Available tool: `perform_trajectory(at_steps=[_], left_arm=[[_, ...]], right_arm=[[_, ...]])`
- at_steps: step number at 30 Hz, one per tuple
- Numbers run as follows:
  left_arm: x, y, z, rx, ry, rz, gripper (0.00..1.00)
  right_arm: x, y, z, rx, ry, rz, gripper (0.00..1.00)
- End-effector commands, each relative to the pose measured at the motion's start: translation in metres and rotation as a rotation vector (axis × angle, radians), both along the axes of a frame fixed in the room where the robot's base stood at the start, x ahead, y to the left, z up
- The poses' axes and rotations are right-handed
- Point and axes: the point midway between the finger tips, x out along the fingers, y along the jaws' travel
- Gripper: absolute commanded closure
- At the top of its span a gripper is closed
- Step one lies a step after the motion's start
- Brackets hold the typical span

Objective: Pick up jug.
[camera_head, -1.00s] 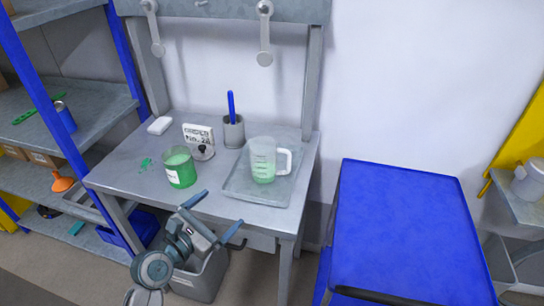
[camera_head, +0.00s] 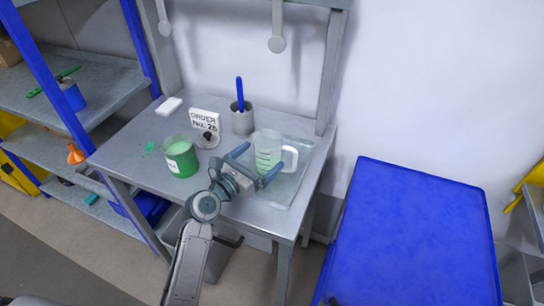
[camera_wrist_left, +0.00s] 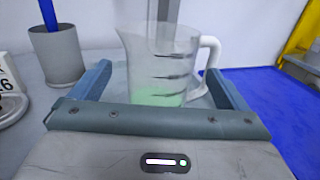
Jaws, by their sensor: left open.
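The jug (camera_head: 267,146) is clear with dark level marks, a white handle and some green liquid. It stands upright on a clear tray (camera_head: 300,186) at the right of the grey table. My left gripper (camera_head: 254,166) is open at the near side of the jug. In the left wrist view the jug (camera_wrist_left: 162,62) stands just beyond and between the open fingers of the gripper (camera_wrist_left: 157,84), with its handle on the right, above the right finger. Whether either finger touches it I cannot tell. My right gripper is not in view.
A green container (camera_head: 181,158) stands left of the gripper. A blue cart top (camera_head: 410,235) is clear at the right. Blue-posted shelves (camera_head: 100,95) stand at the left.

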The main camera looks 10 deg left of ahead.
Motion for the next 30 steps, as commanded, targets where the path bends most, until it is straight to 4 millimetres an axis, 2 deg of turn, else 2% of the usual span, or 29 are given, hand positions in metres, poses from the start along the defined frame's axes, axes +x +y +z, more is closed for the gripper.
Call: perform_trajectory(at_steps=[3,7,16,17,24,30], left_arm=[[0.018,-0.01,0.002,-0.004,0.0,0.0,0.04],[0.032,-0.018,0.001,-0.003,-0.001,0.0,0.04],[0.037,-0.02,-0.001,0.0,-0.001,0.0,0.04],[0.037,-0.02,-0.001,0.0,-0.001,0.0,0.08],[0.037,-0.02,-0.001,0.0,-0.001,0.0,0.55],[0.037,-0.02,0.0,0.0,-0.001,0.0,0.56]], right_arm=[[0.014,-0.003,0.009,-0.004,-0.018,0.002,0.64],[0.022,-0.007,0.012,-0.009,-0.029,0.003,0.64],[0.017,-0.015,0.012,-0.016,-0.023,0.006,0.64],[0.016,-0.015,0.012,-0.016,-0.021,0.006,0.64],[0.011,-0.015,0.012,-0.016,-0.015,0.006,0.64],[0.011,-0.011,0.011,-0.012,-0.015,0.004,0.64]])
